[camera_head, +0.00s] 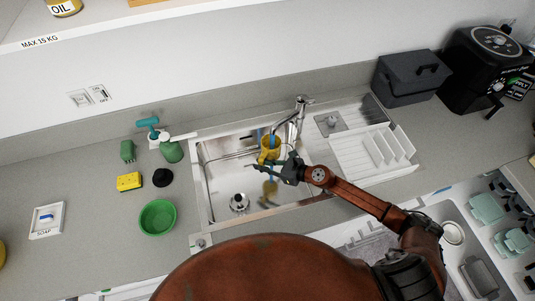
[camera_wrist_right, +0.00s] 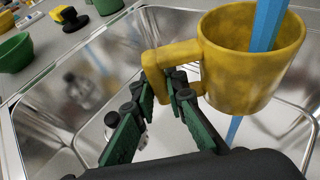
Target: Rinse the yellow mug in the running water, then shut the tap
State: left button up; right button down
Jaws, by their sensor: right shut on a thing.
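The yellow mug (camera_head: 269,150) is held over the sink basin (camera_head: 216,180), under the tap (camera_head: 299,112). My right gripper (camera_head: 278,165) is shut on the mug's handle. In the right wrist view, the fingers (camera_wrist_right: 165,88) pinch the handle of the mug (camera_wrist_right: 245,62), whose yellow surface has brownish patches. A blue stream of water (camera_wrist_right: 268,22) runs down into the mug's mouth, and blue also shows below the mug. The mug looks roughly upright and clear of the basin floor. The tap is running. My left gripper is not in view.
A green bowl (camera_head: 157,217), yellow sponge (camera_head: 129,181) and dark round item (camera_head: 162,177) lie left of the sink. A ribbed drainer (camera_head: 370,152) is right of the basin. A dark box (camera_head: 411,78) and black appliance (camera_head: 488,66) stand behind right.

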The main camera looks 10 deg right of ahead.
jog(key=shift+s+d, duration=0.15)
jog(key=shift+d, duration=0.15)
jog(key=shift+a+r, duration=0.1)
jog(key=shift+a, duration=0.05)
jog(key=shift+w+a, duration=0.35)
jog(key=shift+a, duration=0.05)
jog(key=shift+d, duration=0.1)
jog(key=shift+s+d, duration=0.35)
jog(key=shift+d, duration=0.1)
